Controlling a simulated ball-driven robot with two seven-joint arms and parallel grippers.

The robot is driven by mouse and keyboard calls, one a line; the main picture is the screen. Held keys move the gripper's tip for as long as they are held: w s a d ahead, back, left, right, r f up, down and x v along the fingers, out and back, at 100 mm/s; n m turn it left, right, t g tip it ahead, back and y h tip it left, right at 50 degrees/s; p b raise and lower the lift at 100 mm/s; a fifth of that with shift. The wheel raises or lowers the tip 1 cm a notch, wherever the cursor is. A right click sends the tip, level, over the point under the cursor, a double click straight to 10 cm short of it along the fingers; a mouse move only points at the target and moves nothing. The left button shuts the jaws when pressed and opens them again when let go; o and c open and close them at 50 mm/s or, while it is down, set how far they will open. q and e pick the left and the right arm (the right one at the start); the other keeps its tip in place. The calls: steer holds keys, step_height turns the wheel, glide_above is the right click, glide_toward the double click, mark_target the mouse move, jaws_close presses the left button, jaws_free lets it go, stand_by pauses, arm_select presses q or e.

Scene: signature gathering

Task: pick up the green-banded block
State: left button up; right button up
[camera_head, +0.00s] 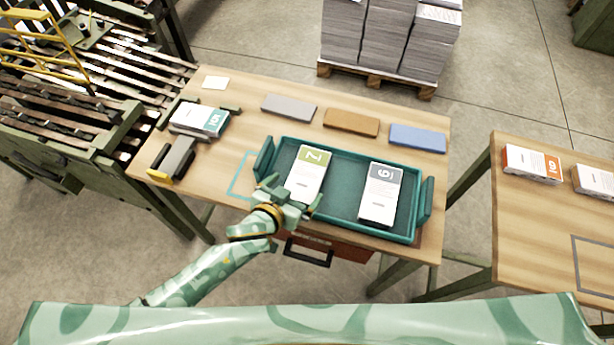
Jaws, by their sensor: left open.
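My right gripper is not in view.
A grey-banded block (380,195) lies in the tray's right half. A teal-banded block (200,118) and a grey-black tool (174,158) are at the table's left. Grey (289,107), brown (351,122) and blue (417,138) slabs line the back. A second table (540,225) stands right.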

mark_target(305, 178)
arm_select(q)
steer(key=shift+x, duration=0.85)
steer(key=b+x, duration=0.2)
steer(key=x, duration=0.3)
steer(key=shift+w+r+b, duration=0.1)
steer(key=shift+w+b, duration=0.05)
steer(key=shift+b, duration=0.2)
steer(key=shift+a+r, duration=0.1)
steer(key=c, duration=1.2)
